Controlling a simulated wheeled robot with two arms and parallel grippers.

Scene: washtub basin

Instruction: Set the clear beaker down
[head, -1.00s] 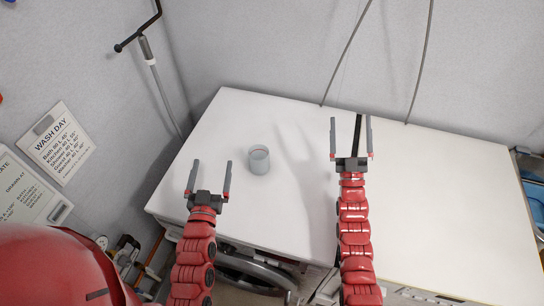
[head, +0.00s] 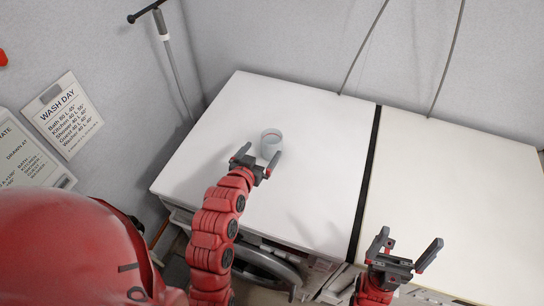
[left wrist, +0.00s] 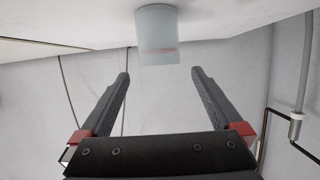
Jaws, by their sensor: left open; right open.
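The clear beaker (head: 272,142), a small greyish see-through cup, stands upright on the white tabletop (head: 310,130). My left gripper (head: 258,156) is open and empty, low beside the beaker on its near side. In the left wrist view the picture is upside down; the beaker (left wrist: 157,32) shows just beyond the two spread fingertips (left wrist: 160,73), centred between them but not gripped. The beaker's far side is hidden. My right gripper (head: 406,243) is open and empty at the front right, well away from the beaker.
A dark seam (head: 368,175) splits the white top from a cream right-hand top (head: 460,170). Two thin cables (head: 365,45) hang against the grey back wall. A metal pole (head: 175,65) and a wash-day sign (head: 65,115) are at the left. The white top around the beaker is clear.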

